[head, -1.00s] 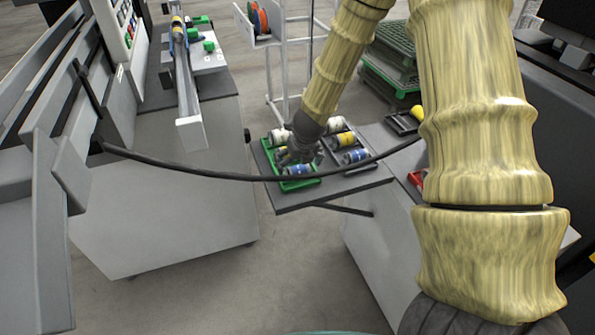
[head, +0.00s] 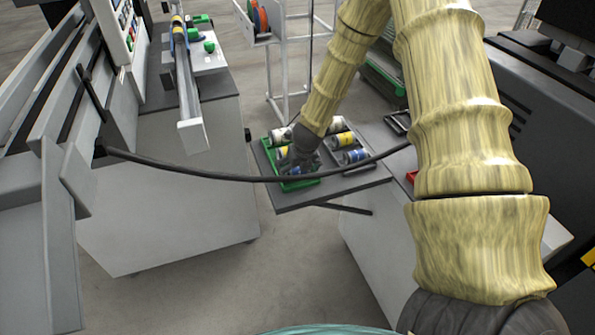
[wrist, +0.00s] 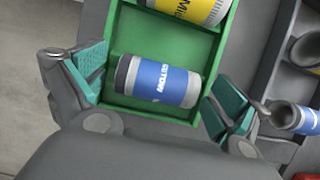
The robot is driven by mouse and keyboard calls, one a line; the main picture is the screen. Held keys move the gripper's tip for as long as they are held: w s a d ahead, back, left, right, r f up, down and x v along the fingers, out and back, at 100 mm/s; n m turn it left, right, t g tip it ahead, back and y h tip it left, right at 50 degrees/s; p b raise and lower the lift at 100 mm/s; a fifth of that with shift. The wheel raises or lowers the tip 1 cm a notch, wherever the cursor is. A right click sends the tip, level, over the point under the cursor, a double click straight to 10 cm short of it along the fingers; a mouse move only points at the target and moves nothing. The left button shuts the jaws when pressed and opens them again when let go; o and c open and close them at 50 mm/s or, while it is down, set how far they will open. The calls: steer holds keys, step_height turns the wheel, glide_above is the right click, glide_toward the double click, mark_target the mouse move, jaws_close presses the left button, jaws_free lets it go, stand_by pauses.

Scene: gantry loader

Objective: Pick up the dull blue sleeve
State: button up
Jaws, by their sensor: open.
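The dull blue sleeve (wrist: 158,82) is a cylinder with a blue band, pale lettering and grey ends. It lies on its side in the near end of a green tray (wrist: 218,62). In the wrist view my gripper (wrist: 152,92) is open, with one teal-padded finger beyond each end of the sleeve. I cannot tell whether the fingers touch it. In the head view my gripper (head: 300,165) is over the green tray (head: 304,184) and hides most of the sleeve (head: 292,171).
A yellow-banded cylinder (wrist: 190,8) lies farther up the green tray. A dark tray beside it holds another blue-banded cylinder (wrist: 300,118), close to the right finger. A black cable (head: 215,175) hangs across the head view. A grey cabinet (head: 170,190) stands left.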

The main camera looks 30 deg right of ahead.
steer(key=shift+c, duration=0.2)
steer(key=c, duration=1.3)
steer(key=shift+r, duration=0.15)
